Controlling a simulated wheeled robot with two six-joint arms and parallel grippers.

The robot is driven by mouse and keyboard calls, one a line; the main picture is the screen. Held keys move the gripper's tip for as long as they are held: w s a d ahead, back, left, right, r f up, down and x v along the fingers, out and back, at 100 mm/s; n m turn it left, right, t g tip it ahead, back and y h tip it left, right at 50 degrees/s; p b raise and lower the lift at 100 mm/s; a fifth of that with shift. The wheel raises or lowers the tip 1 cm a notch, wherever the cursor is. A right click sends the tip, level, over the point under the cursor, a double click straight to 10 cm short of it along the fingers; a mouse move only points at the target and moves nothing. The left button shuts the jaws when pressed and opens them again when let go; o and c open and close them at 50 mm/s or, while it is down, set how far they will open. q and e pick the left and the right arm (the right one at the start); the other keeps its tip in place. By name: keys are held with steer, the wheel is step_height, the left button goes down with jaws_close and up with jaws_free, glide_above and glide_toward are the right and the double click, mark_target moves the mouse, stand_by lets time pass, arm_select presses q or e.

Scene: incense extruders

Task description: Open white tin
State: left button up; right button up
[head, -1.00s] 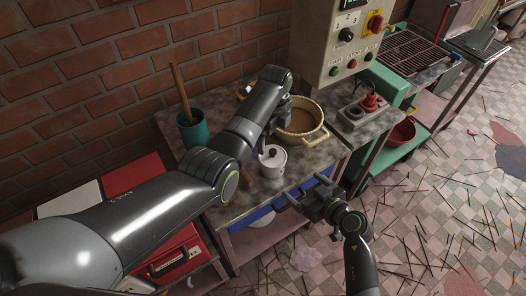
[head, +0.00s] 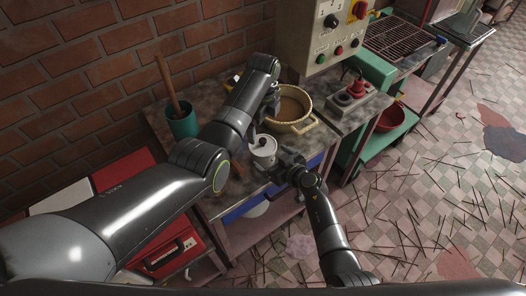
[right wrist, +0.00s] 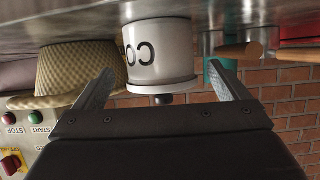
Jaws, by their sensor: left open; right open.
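The white tin (head: 262,150) stands upright on the metal table, its lid with a dark knob on top. In the right wrist view the tin (right wrist: 158,55) appears upside down, with dark letters on its side and the dark knob (right wrist: 163,99) of its lid. My right gripper (head: 283,163) is open beside the tin, on its right front side. In the right wrist view the tin shows between the two spread fingers (right wrist: 163,90); I see no grip on it. My left gripper (head: 264,119) is just behind the tin, open, its fingers partly hidden by my arm.
A beige basin (head: 304,125) of brown material stands behind and right of the tin. A teal cup (head: 184,124) with a wooden stick is at the left. A control box (head: 325,35) hangs at the back. A red-buttoned device (head: 357,92) sits at the right.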

mark_target(264, 152)
arm_select(q)
steer(key=shift+w, duration=0.1)
arm_select(e)
steer(key=shift+x, duration=2.65)
steer(key=shift+c, duration=0.2)
